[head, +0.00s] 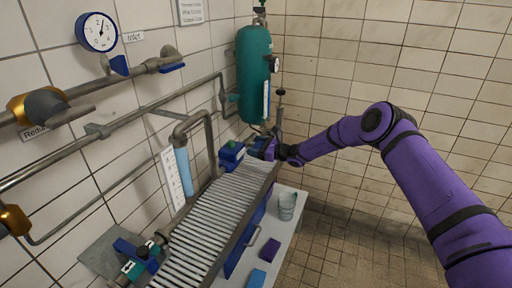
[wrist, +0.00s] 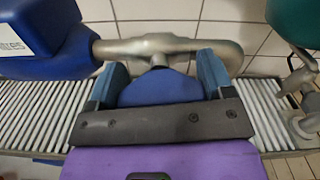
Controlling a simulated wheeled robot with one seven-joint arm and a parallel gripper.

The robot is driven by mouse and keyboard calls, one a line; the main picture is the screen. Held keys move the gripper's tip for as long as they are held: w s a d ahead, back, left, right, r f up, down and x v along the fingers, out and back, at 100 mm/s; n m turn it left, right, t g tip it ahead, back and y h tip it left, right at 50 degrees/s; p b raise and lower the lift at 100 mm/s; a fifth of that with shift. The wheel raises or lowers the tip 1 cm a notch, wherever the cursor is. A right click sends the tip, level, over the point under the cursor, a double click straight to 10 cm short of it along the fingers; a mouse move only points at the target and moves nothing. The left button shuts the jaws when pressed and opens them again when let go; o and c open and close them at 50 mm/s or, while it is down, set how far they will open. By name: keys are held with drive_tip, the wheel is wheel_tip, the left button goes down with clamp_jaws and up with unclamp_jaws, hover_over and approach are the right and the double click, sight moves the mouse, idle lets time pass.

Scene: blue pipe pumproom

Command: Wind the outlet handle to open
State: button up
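In the wrist view a rounded blue handle (wrist: 160,88) sits on a grey metal pipe, between the two blue fingers of my gripper (wrist: 160,78). The fingers are wide apart, one on each side of the handle; I cannot make out firm contact. No label on this handle is readable, so I cannot tell if it is the outlet handle. In the head view my gripper (head: 270,150) is at the far end of the slatted grating, right of a blue box (head: 232,154). The handle is hidden there by my purple arm's end.
The blue box (wrist: 40,38) with a white label stands close left of my gripper. A green tank (head: 254,72) with metal fittings is behind. The slatted grating (head: 205,230) runs below, beside a table with a clear cup (head: 287,206). Wall pipes and a gauge (head: 97,32) are at left.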

drive_tip(key=shift+n, duration=0.4)
drive_tip(key=n, duration=0.2)
drive_tip(key=shift+n, duration=0.4)
drive_tip(key=n, duration=0.4)
drive_tip(key=shift+n, duration=0.3)
drive_tip(key=n, duration=0.4)
drive_tip(key=shift+n, duration=1.8)
drive_tip(key=shift+f+n, duration=0.1)
drive_tip(key=shift+n, duration=0.2)
drive_tip(key=o, duration=0.9)
drive_tip(key=shift+d, duration=0.1)
